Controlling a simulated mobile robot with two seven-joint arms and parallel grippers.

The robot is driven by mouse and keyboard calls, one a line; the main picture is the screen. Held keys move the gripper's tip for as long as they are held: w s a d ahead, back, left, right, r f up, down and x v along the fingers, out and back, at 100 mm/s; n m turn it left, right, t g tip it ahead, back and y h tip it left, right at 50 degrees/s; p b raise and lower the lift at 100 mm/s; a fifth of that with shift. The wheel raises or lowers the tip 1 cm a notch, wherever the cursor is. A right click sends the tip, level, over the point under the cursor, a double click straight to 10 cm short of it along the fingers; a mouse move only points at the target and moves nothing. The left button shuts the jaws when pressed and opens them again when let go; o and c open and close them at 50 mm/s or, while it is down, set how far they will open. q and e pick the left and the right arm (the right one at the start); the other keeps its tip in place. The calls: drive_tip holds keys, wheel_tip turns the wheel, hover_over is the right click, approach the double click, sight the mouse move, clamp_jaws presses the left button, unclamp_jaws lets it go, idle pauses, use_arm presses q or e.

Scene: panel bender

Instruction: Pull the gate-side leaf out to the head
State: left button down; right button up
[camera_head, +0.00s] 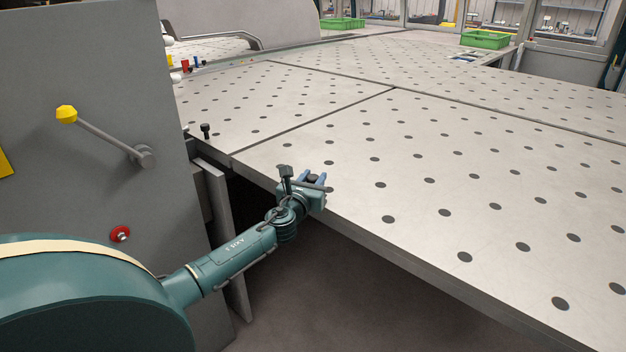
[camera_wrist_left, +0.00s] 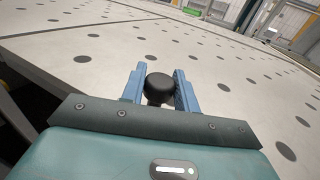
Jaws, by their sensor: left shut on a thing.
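The perforated steel table is split by seams into sections; I take the wide front section (camera_head: 440,170) as the leaf, but no label shows which is gate-side. My left gripper (camera_head: 318,178) is at its near left edge, with the arm reaching in from the lower left. In the left wrist view, my left gripper (camera_wrist_left: 158,72) has its two blue fingers on either side of a black round knob (camera_wrist_left: 160,82) and is shut on it. The knob stands above the perforated surface; its base is hidden. My right gripper is not in view.
A second black knob (camera_head: 206,128) stands on the left table section (camera_head: 235,115). A grey machine housing (camera_head: 90,130) with a yellow-tipped lever (camera_head: 67,115) and red button (camera_head: 121,234) is at left. Green crates (camera_head: 485,39) stand at the back. Floor below the front edge looks clear.

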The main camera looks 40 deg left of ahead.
use_arm(q)
drive_tip(key=shift+s+f, duration=0.1)
drive_tip(key=shift+f, duration=0.15)
drive_tip(key=c, duration=1.5)
unclamp_jaws()
drive_tip(key=o, duration=0.3)
drive_tip(key=shift+s+r, duration=0.2)
drive_tip(key=shift+o, duration=0.6)
drive_tip(key=shift+w, duration=0.1)
drive_tip(key=v, duration=1.3)
